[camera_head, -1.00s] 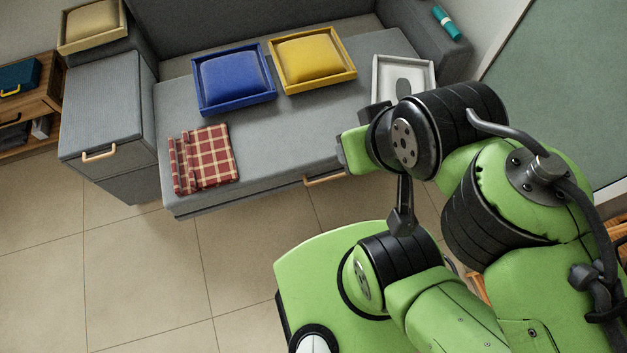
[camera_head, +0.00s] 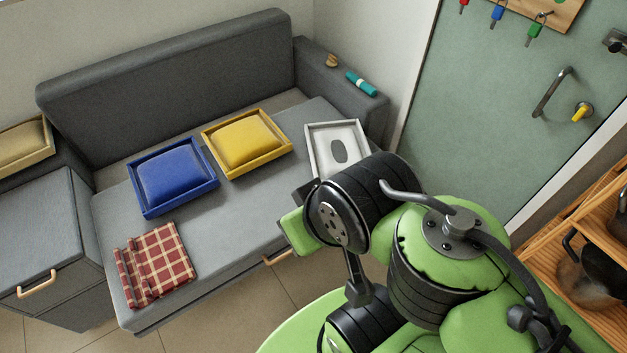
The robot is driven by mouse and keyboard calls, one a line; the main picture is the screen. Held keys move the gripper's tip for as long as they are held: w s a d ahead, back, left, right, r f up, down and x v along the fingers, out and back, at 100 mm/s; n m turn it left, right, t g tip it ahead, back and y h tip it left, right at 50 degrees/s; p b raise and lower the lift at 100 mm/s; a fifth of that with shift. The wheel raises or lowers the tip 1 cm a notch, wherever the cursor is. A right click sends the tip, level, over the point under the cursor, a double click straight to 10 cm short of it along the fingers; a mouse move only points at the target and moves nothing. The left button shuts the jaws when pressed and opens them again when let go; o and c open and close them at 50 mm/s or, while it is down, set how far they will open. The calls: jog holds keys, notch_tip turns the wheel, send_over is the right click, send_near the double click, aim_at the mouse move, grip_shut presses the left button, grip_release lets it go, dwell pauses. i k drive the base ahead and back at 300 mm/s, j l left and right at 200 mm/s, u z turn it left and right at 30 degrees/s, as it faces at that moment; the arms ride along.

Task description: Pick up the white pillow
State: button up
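I cannot make out a white pillow in this view. A white tray (camera_head: 313,141) stands on the right part of the grey sofa seat (camera_head: 240,205). A dark grey oval shows on its pale floor, and no raised cushion is visible in it. A blue pillow (camera_head: 172,174) lies in a blue tray (camera_head: 148,207), and a yellow pillow (camera_head: 243,142) lies in a yellow tray (camera_head: 243,171). My green and black arm crosses the lower right, in front of the sofa's right front. My gripper's fingers do not show.
A red plaid cloth (camera_head: 158,262) lies folded at the seat's front left. A teal cylinder (camera_head: 361,83) rests on the right armrest. A beige pillow (camera_head: 18,147) is at far left. A green door (camera_head: 500,110) and wooden shelf with a dark pot (camera_head: 598,265) are right. Tiled floor shows below.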

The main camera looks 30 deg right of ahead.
aim_at(334, 146)
jog(key=i+l+u, duration=0.15)
jog(key=l+u, duration=0.35)
jog(key=l, duration=0.15)
jog(key=l+u, duration=0.5)
jog(key=l, duration=0.2)
jog(key=l+u, duration=0.5)
jog(key=l, duration=0.2)
jog(key=k+l+u, duration=0.25)
jog(key=l+u, duration=0.25)
jog(key=l, duration=0.1)
